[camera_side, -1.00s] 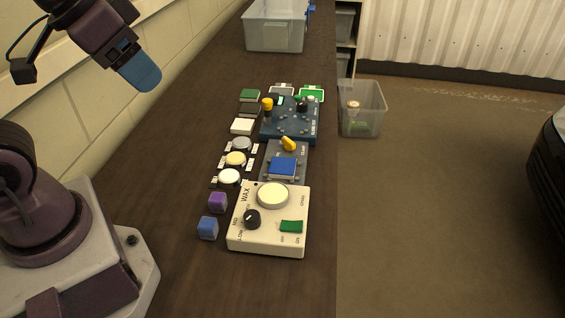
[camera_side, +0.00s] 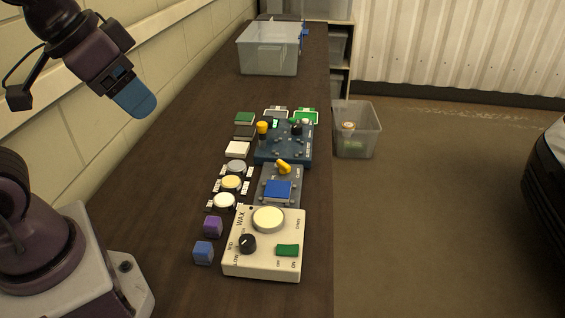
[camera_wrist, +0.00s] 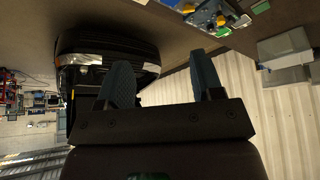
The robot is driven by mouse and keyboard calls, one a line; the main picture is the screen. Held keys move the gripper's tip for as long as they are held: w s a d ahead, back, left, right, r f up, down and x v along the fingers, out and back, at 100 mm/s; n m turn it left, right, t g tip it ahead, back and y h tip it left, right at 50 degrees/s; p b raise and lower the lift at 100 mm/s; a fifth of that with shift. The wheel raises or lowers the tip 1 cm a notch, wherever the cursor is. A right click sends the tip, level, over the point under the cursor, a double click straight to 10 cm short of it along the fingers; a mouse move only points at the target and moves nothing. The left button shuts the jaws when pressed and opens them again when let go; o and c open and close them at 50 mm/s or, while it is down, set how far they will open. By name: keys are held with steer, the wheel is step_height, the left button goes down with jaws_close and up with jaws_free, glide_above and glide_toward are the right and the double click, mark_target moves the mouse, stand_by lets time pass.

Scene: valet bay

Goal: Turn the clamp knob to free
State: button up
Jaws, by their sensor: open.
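A yellow knob (camera_side: 283,167) sits on a small grey fixture (camera_side: 264,186) with a blue block (camera_side: 278,191) held at its front; I take this to be the clamp knob, though its label is too small to read. The knob points slantwise, toward the lower right. My gripper (camera_side: 138,106) hangs in the air at the upper left, well away from the knob, with blue fingers. In the wrist view my gripper (camera_wrist: 160,70) has its two fingers apart with nothing between them.
A white wax unit (camera_side: 265,262) with a black dial stands in front of the fixture, and a dark blue panel (camera_side: 284,155) behind it. Pucks and coloured blocks line the left side. A grey bin (camera_side: 267,60) is at the far end. A clear bin (camera_side: 356,135) stands off the bench's right edge.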

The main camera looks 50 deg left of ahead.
steer(key=c, duration=0.3)
steer(key=m+g, duration=0.6)
steer(key=m, duration=1.2)
glide_toward(284, 163)
step_height(284, 163, down, 9)
steer(key=shift+s+f, duration=0.15)
steer(key=shift+f, duration=0.05)
